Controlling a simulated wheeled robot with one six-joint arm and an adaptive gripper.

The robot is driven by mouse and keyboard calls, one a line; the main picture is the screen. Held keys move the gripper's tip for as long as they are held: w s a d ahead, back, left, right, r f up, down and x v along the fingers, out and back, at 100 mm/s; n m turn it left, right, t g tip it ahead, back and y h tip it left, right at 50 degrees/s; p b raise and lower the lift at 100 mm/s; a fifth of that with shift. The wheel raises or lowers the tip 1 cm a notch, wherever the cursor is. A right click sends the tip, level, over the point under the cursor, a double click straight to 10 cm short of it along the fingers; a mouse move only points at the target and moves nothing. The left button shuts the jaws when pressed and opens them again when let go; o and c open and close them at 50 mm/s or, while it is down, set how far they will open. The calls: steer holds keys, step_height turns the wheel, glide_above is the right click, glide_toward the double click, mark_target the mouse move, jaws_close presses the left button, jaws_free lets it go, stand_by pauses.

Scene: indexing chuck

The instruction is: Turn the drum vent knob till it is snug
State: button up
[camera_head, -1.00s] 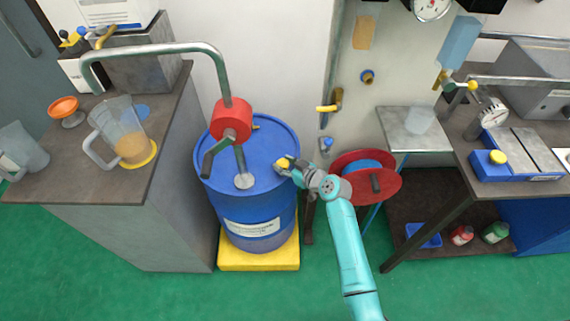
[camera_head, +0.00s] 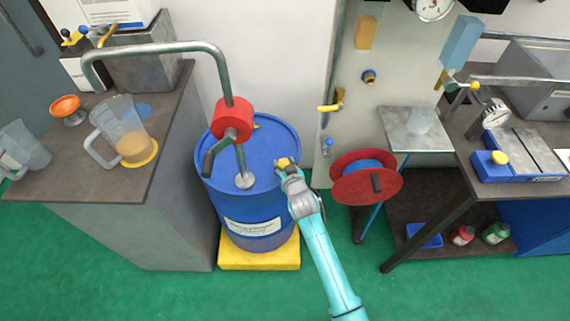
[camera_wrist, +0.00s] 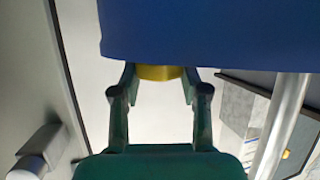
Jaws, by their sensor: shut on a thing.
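The blue drum (camera_head: 262,178) stands upright on a yellow base, with a white label on its front. The yellow vent knob (camera_head: 283,161) is on the right part of the drum's top. My gripper (camera_head: 286,168) reaches it from the lower right and is shut on it. In the wrist view, the knob (camera_wrist: 158,72) sits between the two fingertips of my gripper (camera_wrist: 160,78), and the drum (camera_wrist: 210,28) fills the top. The knob's underside and seat are hidden, so its fit against the drum cannot be seen.
A red hand pump (camera_head: 232,118) with a bent pipe rises from the drum, left of my gripper. A red reel (camera_head: 350,186) stands close on the right. A workbench (camera_head: 150,185) with jugs is left. Green floor (camera_head: 200,295) is clear in front.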

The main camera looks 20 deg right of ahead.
steer(key=shift+w+a+m+g+h, duration=0.15)
steer(key=shift+m+g+h, duration=0.2)
steer(key=shift+m+h, duration=0.65)
steer(key=shift+s+a+m+g+h, duration=0.1)
steer(key=shift+m+g+h, duration=0.2)
steer(key=shift+m+h, duration=0.65)
steer(key=shift+w+a+m+g+h, duration=0.15)
steer(key=shift+m+g+h, duration=0.2)
steer(key=shift+m+h, duration=0.65)
steer(key=shift+s+m+g+h, duration=0.1)
steer(key=shift+m+g+h, duration=0.75)
steer(key=shift+h, duration=0.2)
steer(key=shift+f, duration=0.1)
steer(key=o, duration=1.1)
steer(key=shift+o, duration=0.2)
steer(key=shift+s+a+r, duration=0.25)
steer(key=shift+s+a, duration=0.05)
steer(key=v, duration=1.1)
